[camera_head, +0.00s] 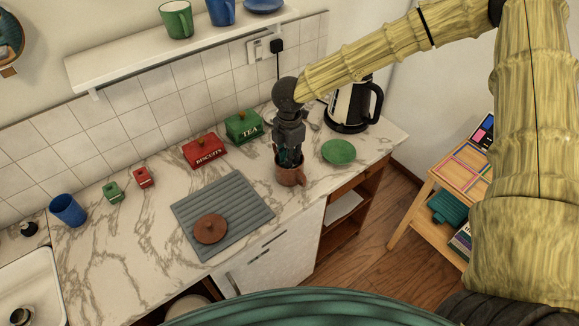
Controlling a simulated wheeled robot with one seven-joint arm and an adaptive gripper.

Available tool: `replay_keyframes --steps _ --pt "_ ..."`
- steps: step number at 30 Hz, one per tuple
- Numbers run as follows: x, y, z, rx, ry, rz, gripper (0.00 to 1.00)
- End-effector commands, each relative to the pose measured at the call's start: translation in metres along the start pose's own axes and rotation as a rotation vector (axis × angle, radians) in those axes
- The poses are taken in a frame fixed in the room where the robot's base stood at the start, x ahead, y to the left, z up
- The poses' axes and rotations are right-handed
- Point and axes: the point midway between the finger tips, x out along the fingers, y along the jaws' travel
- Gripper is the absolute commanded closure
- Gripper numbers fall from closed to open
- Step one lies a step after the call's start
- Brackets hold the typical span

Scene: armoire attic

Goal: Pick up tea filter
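My gripper (289,156) points down at the rim of a brown mug (291,176) on the marble counter. Its fingertips are at or just inside the mug's opening, and the mug's wall hides their ends. I cannot tell whether the fingers are open or shut, or whether anything is between them. I cannot make out a tea filter anywhere; the inside of the mug is hidden by my gripper and its rim.
A green plate (339,152) lies right of the mug, with a black-and-white kettle (352,108) behind. A green TEA tin (244,127) and red BISCUITS tin (205,152) stand left. The front-left counter is clear.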

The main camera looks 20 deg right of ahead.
Motion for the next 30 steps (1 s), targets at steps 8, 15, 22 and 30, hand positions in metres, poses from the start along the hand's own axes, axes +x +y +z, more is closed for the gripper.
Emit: replay_keyframes --steps 8,15,22,30 --pt "0.0087 -0.0001 -0.0001 0.0 -0.001 0.0 0.83" --pt "0.0086 -0.0001 0.0 0.0 0.0 0.0 1.0" --pt "0.0082 0.0001 0.0 0.0 0.0 0.0 1.0" --pt "0.0029 0.0007 0.0001 0.0 -0.001 0.002 1.0"
